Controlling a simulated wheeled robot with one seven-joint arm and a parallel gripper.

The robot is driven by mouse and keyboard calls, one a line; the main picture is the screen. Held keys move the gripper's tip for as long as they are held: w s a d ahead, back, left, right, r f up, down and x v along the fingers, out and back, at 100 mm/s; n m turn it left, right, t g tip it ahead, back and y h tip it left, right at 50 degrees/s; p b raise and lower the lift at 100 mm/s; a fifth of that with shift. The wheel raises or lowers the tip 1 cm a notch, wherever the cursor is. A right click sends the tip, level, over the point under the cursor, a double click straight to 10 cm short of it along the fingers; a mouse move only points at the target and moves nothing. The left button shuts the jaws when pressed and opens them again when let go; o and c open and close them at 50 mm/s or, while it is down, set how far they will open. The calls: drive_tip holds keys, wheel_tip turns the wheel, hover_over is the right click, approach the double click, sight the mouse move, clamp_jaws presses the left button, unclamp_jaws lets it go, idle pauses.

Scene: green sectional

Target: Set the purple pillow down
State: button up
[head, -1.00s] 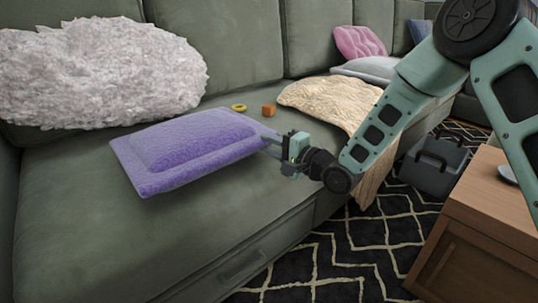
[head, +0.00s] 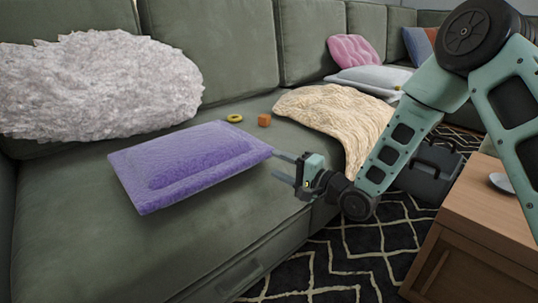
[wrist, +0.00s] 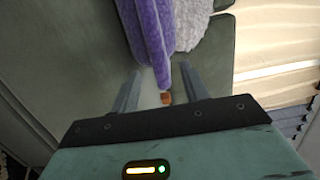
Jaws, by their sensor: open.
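The purple pillow (head: 190,163) lies on the green sofa seat (head: 75,225), in front of the fluffy white cushion. My gripper (head: 279,167) is open at the pillow's right corner, with its fingertips just off that corner in the head view. In the wrist view the pillow (wrist: 150,40) extends away from between the two fingers of my gripper (wrist: 161,82), with a gap on each side. Whether the pillow's underside rests fully flat is hidden.
A fluffy white cushion (head: 95,85) leans on the backrest. A yellow ring (head: 235,118) and an orange cube (head: 264,120) lie behind the pillow. A cream blanket (head: 335,112) drapes over the seat to the right. A wooden table (head: 480,230) stands at the right.

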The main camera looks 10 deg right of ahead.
drive_tip(key=p+v, duration=0.2)
drive_tip(key=v, duration=0.4)
drive_tip(key=s+a+n+g+h, duration=0.5)
drive_tip(key=s+n+g+h, duration=0.15)
drive_tip(key=n, duration=0.25)
drive_tip(key=s+d+r+n+g+h, duration=0.1)
drive_tip(key=s+r+n+g+h, duration=0.1)
drive_tip(key=s, duration=1)
drive_tip(key=s+d+r+n+g+h, duration=0.2)
drive_tip(key=s+r+n+g+h, duration=0.1)
drive_tip(key=s, duration=1)
drive_tip(key=r+n+g, duration=0.1)
drive_tip(key=n, duration=0.1)
drive_tip(key=shift+r+n, duration=0.25)
drive_tip(key=shift+n, duration=0.15)
drive_tip(key=shift+w+g+h, duration=0.1)
drive_tip(key=shift+g+h, duration=0.15)
wheel_tip(320, 180, up, 43)
drive_tip(key=p, duration=4.3)
drive_tip(key=shift+r, duration=0.15)
